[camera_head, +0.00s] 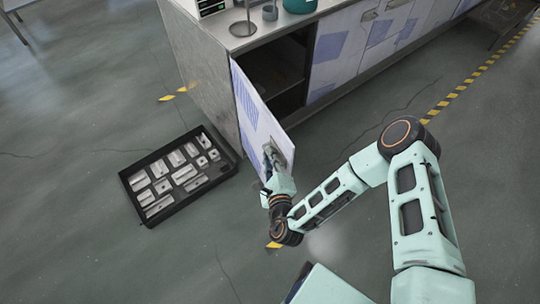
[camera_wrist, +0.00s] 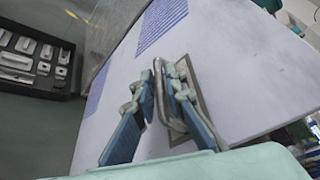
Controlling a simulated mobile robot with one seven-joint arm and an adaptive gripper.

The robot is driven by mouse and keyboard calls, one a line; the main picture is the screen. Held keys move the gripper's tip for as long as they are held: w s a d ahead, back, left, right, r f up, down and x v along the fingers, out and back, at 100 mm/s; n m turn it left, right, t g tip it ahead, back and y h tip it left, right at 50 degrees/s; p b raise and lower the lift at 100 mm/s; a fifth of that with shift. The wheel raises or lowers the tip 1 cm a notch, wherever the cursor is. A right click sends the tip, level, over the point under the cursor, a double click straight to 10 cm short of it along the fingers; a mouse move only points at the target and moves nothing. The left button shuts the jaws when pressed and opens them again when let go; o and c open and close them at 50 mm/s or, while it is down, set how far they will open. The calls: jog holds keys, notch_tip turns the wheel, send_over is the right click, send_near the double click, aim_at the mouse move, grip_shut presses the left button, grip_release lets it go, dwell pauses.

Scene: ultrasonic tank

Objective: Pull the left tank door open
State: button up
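The left tank door (camera_head: 252,111) is a pale panel with blue print at the near left end of the cabinet. It stands swung outward, with a dark opening behind it. My gripper (camera_head: 270,160) is at the door's outer face, low and near its free edge. In the wrist view the door (camera_wrist: 225,60) fills most of the picture. My gripper's blue-padded fingers (camera_wrist: 164,92) lie on both sides of the metal door handle (camera_wrist: 168,112) and appear closed on it. The exact contact is partly hidden by the fingers.
A black tray (camera_head: 146,216) of metal parts lies on the floor left of the door; it also shows in the wrist view (camera_wrist: 66,84). The cabinet (camera_head: 204,62) carries a teal vessel (camera_head: 299,5) on top. Open floor lies in front of the door.

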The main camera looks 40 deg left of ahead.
jog(key=v, duration=0.7)
jog(key=shift+s, duration=0.15)
jog(key=shift+d, duration=0.15)
dwell(0.4)
